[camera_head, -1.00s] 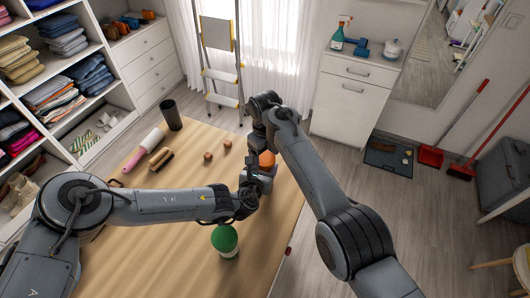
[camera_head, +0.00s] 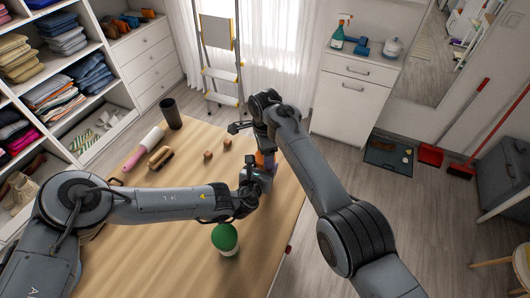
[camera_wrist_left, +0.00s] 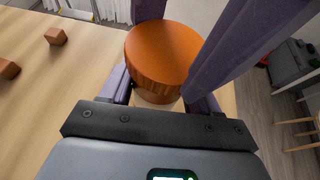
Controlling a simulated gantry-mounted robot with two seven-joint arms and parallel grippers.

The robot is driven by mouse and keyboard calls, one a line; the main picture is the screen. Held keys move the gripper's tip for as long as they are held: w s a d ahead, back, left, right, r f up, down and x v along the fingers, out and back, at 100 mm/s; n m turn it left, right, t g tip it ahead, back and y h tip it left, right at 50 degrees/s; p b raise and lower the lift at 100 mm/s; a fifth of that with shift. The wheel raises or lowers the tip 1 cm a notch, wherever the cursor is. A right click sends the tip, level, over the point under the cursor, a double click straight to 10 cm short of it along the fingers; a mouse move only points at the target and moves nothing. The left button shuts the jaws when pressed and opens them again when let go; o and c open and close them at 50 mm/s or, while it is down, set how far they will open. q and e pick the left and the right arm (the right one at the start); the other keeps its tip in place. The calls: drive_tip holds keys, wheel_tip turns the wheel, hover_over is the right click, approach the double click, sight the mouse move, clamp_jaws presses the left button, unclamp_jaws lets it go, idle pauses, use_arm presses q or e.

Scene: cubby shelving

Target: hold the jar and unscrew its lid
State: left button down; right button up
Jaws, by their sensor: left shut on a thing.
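The jar has a wide orange lid with a ribbed edge (camera_wrist_left: 165,45); in the head view the lid is a small orange patch (camera_head: 260,160), partly covered. A strip of the pale jar body (camera_wrist_left: 155,97) shows under the lid. My left gripper (camera_head: 256,174) is shut on the jar body, one finger each side, in the left wrist view below the lid. My right gripper (camera_head: 254,142) is above the jar, fingers spread and pointing down. In the wrist view one finger is behind the lid and one at its right edge; contact is unclear.
A green-topped container (camera_head: 226,238) stands near the front of the wooden table (camera_head: 180,235). The near-left table is covered by my arm.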

drive_tip(key=n, duration=0.9)
drive_tip(key=shift+n, duration=0.4)
drive_tip(key=n, duration=0.4)
drive_tip(key=shift+n, duration=0.3)
drive_tip(key=n, duration=0.6)
drive_tip(key=shift+r+n, duration=0.1)
drive_tip(key=shift+n, duration=0.2)
drive_tip(key=n, duration=1)
drive_tip(key=shift+n, duration=0.4)
drive_tip(key=n, duration=0.9)
drive_tip(key=shift+n, duration=0.3)
